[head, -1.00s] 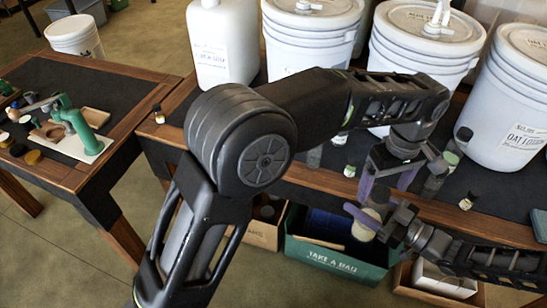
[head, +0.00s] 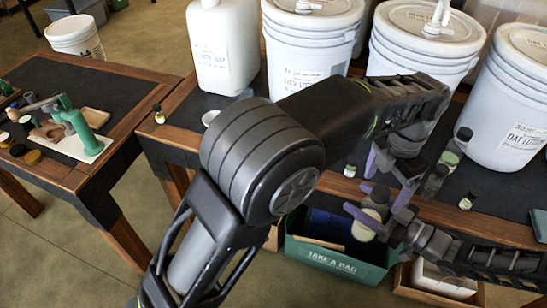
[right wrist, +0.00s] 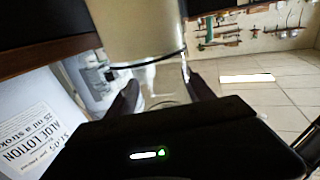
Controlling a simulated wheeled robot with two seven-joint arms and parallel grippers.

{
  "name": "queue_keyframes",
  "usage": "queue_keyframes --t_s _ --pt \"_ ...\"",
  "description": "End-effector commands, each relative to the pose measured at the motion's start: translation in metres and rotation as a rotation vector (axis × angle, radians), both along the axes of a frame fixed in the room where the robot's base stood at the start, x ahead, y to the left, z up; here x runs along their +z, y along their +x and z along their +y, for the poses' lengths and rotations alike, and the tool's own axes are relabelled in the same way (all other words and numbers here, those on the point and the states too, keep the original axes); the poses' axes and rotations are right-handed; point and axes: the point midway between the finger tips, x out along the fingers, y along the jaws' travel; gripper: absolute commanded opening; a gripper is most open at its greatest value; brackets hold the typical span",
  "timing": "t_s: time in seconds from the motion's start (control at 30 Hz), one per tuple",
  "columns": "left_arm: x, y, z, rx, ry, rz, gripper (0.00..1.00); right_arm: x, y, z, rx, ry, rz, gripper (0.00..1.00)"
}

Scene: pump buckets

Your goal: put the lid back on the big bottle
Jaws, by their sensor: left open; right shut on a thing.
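My right gripper (head: 366,210) comes in from the right and is shut on a cream cylindrical bottle (head: 366,230), held in the air before the table's front edge. In the right wrist view this bottle (right wrist: 136,32) is a pale, wide cylinder between the dark fingers (right wrist: 163,95). My left gripper (head: 388,182) is open, pointing down just above and beside the held bottle. Its purple fingers overlap the bottle's upper part in the picture, so I cannot tell whether they touch it. The bottle's mouth is hidden. I cannot pick out the lid with certainty.
Large white buckets (head: 307,65) and a white jug (head: 222,50) line the back of the table. Small dark-capped bottles (head: 466,201) stand near its front edge. A green bin (head: 333,262) is below. A side table (head: 85,85) stands left. My left arm hides the table's middle.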

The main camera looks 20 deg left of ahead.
Motion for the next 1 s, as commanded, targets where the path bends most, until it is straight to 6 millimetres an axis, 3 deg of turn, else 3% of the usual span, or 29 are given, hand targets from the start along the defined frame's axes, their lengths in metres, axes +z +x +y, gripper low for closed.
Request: queue_keyframes --t_s 0.1,0.47,0.7,1.0 --pt "0.007 0.001 0.0 0.157 -0.001 -0.003 0.85 0.001 0.0 0.0 0.0 0.002 -0.002 0.0" --pt "0.073 0.001 0.0 0.147 -0.007 -0.011 0.85 0.001 0.0 0.0 0.0 0.002 -0.002 0.0" --pt "0.073 0.005 -0.001 -0.1 -0.008 -0.021 0.85 0.001 0.0 0.0 0.001 0.002 -0.002 0.0" --pt "0.073 0.008 0.0 -0.206 -0.008 -0.023 0.85 0.001 0.0 0.0 0.001 0.002 -0.002 0.0"
